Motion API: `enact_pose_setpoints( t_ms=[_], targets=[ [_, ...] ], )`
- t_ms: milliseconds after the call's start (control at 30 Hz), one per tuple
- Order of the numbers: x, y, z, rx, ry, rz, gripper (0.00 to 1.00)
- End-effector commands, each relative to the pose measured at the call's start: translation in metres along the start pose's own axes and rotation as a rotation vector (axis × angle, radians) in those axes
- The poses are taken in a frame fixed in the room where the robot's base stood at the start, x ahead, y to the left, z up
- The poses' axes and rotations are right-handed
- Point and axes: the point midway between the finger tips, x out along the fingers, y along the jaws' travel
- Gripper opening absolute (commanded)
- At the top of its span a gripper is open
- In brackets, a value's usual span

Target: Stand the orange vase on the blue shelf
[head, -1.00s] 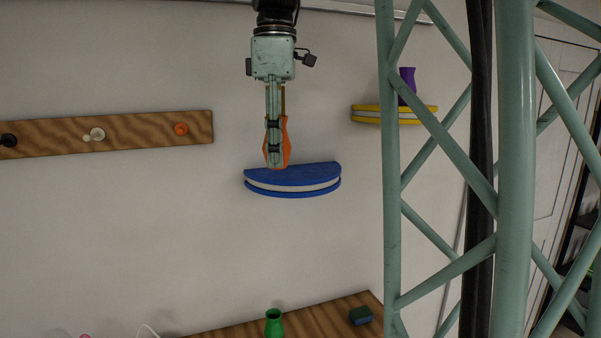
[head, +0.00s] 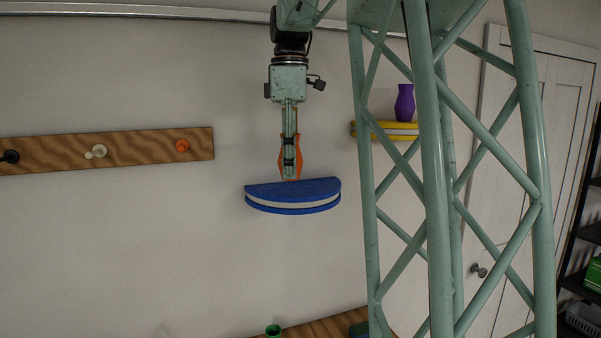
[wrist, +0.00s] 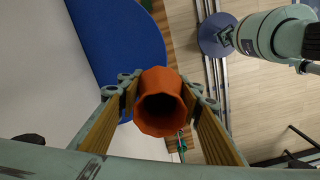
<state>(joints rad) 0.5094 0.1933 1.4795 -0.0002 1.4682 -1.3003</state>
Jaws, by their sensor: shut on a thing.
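The orange vase (head: 298,160) is mostly hidden behind my gripper (head: 290,172) in the head view. My gripper points down and is shut on the vase. The wrist view looks into the open mouth of the orange vase (wrist: 160,103), with a finger of my gripper (wrist: 161,105) on each side. The blue shelf (head: 293,188) is a half-round wall shelf with a pale band, just below the vase in the head view. In the wrist view the blue shelf (wrist: 110,40) lies beyond the vase. I cannot tell whether the vase's base touches the shelf.
A yellow shelf (head: 400,129) with a purple vase (head: 404,102) is to the right, partly behind my lattice column. A wooden peg rail (head: 110,149) is on the left wall. The wall left of the blue shelf is clear.

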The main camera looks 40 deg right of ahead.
Motion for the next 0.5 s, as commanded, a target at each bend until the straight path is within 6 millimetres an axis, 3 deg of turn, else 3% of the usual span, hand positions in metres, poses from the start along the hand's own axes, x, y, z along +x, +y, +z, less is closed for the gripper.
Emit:
enact_pose_setpoints(
  t_ms=[300,500],
  targets=[
    [0.004,0.041,0.013,0.001,0.000,-0.001,0.22],
    [0.005,0.057,0.017,0.001,0.000,-0.001,0.22]
  ],
)
